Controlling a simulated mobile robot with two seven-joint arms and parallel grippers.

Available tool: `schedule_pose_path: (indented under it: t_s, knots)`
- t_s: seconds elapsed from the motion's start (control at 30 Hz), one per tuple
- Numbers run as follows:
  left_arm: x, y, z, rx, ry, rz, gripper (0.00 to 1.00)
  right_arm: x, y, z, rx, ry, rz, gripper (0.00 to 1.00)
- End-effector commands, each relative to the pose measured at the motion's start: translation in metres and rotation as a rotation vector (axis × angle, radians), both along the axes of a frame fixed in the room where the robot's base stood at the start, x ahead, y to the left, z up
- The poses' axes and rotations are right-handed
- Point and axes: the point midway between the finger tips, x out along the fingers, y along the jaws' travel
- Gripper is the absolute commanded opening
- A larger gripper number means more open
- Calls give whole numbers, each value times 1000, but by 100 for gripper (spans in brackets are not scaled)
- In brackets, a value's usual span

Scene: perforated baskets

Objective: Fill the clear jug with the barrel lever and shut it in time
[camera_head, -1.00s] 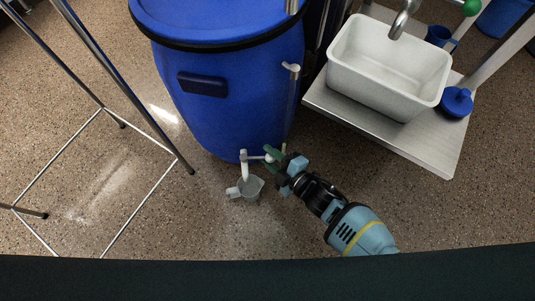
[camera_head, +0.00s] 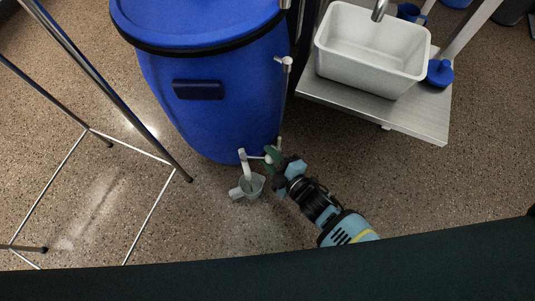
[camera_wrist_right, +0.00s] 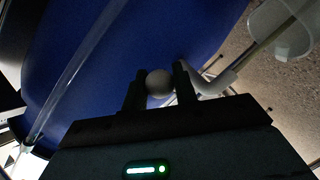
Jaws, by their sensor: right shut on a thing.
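The blue barrel (camera_head: 215,115) stands upright, with a white tap (camera_head: 244,163) low on its front. The clear jug (camera_head: 253,187) is on the floor beneath the tap; its pale rim and handle show. The liquid level inside is too small to tell. The lever (camera_head: 257,157) sticks out to the right of the tap. My right gripper (camera_head: 271,156) is shut on the lever's round knob; the white knob (camera_wrist_right: 159,83) shows between its dark fingers in the right wrist view. Part of a pale round vessel (camera_wrist_right: 283,28), likely the jug, shows there at the top right. My left gripper is out of view.
A clear upright tube (camera_head: 287,95) runs beside the barrel. A white sink (camera_head: 370,60) sits on a metal bench (camera_head: 410,120) at the right. A metal frame stand (camera_head: 155,155) is at the left. Speckled floor around the jug is clear.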

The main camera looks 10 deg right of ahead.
Motion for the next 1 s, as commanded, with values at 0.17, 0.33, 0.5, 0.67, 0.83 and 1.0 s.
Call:
schedule_pose_path:
  t_s: [0.17,0.33,0.5,0.67,0.83,1.0]
  knots:
    - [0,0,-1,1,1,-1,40,-4,3,2,5,-1,-54,0]
    - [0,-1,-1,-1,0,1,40,-4,2,2,1,-2,-62,0]
    - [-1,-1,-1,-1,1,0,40,-5,2,2,1,-2,-60,0]
    - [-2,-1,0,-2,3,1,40,-5,2,1,0,-1,-60,48]
    - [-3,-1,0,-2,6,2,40,-5,1,1,-1,0,-60,49]
    - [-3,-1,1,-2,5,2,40,-8,0,1,-2,1,-60,49]
